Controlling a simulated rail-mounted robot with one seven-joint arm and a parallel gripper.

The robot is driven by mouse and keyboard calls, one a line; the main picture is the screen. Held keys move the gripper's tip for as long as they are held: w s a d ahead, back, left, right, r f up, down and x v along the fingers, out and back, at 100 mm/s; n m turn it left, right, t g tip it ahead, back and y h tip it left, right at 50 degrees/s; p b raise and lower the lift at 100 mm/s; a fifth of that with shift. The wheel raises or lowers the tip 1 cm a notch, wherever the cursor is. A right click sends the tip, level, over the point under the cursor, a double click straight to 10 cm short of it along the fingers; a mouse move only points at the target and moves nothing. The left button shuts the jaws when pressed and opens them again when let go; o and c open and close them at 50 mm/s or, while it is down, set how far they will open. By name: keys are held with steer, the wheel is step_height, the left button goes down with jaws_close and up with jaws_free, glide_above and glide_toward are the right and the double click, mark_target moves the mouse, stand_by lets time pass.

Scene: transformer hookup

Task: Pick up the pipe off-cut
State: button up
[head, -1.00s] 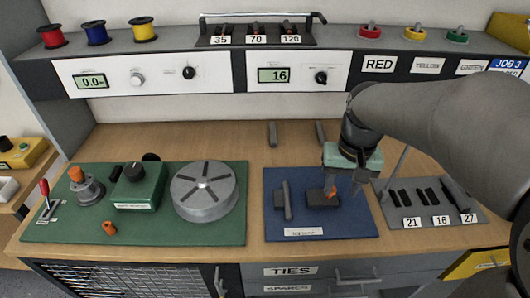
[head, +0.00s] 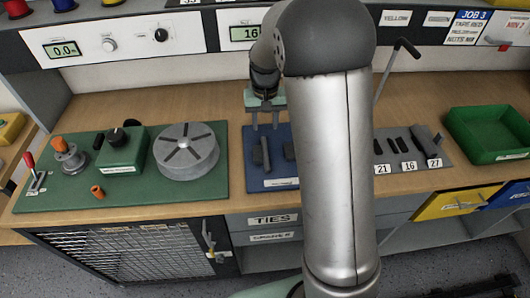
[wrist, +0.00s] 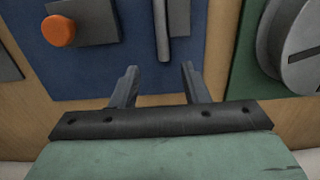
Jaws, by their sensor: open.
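The pipe off-cut appears to be the short orange tube (head: 97,192) lying near the front edge of the green mat (head: 130,202) in the head view. It does not show in the wrist view. My gripper (head: 265,118) is open and empty, above the back of the blue mat (head: 262,184), well to the right of the tube. In the wrist view its two fingers (wrist: 160,88) are spread with nothing between them, over the edge of the blue mat. My arm hides part of the blue mat in the head view.
The green mat also holds a grey slotted disc (head: 186,148), a green box (head: 123,153), an orange-topped post (head: 68,155) and a red-handled lever (head: 33,165). A grey bar (head: 265,152) stands on the blue mat. A green tray (head: 488,134) is at the right.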

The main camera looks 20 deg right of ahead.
mark_target(264, 140)
steer(key=shift+w+a+f+p, duration=0.15)
steer(key=shift+f+p, duration=0.15)
steer(key=shift+f, duration=1.3)
steer(key=shift+s+a+f+p, duration=0.1)
steer(key=shift+f+p, duration=0.15)
steer(key=shift+f, duration=1.35)
jaws_close()
